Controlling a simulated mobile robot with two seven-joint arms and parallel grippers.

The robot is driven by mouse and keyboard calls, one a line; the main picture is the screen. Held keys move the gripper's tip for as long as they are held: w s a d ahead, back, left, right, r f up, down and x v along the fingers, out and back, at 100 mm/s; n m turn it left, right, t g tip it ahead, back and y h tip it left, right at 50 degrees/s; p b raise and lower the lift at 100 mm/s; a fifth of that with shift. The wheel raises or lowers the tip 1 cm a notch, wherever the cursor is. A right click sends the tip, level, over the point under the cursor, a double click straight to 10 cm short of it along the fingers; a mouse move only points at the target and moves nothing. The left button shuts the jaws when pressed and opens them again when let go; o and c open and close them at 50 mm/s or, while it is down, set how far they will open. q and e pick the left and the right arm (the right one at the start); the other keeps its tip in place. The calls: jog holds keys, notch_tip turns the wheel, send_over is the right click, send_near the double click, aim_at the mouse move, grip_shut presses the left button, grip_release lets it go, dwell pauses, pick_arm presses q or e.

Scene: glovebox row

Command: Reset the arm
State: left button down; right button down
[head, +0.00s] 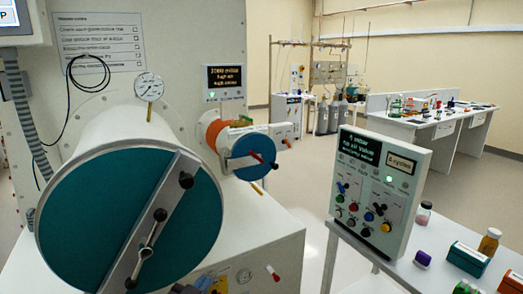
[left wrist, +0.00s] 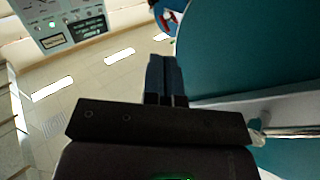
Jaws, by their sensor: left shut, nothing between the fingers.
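My left gripper (left wrist: 165,62) shows in the left wrist view with its two dark fingers together and nothing between them. It is beside the large round teal door (left wrist: 245,50), which fills the right of that view. In the head view, a small dark shape at the bottom edge may be part of my left gripper; most of the arm is out of frame. The large teal door (head: 85,225) closes the white cylinder, with a grey bar and black knobs across it. My right gripper does not show in either view.
A small port with a blue door (head: 248,172) and an orange collar is behind the large one. A control panel (head: 372,195) stands on a white table at right with vials (head: 423,215) and boxes (head: 467,258). Open floor (head: 310,185) lies between.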

pick_arm(q)
jog(key=s+a+f+n+g+y, duration=0.2)
jog(key=s+a+f, duration=0.5)
jog(key=s+f, duration=0.2)
jog(key=s+a+f+n+g+y, duration=0.2)
jog(key=s+a+f+y, duration=0.1)
jog(key=s+a+f, duration=0.4)
jog(key=s+f, duration=0.3)
jog(key=s, duration=0.4)
jog(key=shift+a+f+g, duration=0.15)
jog(key=shift+a+g, duration=0.05)
jog(key=shift+g, duration=0.2)
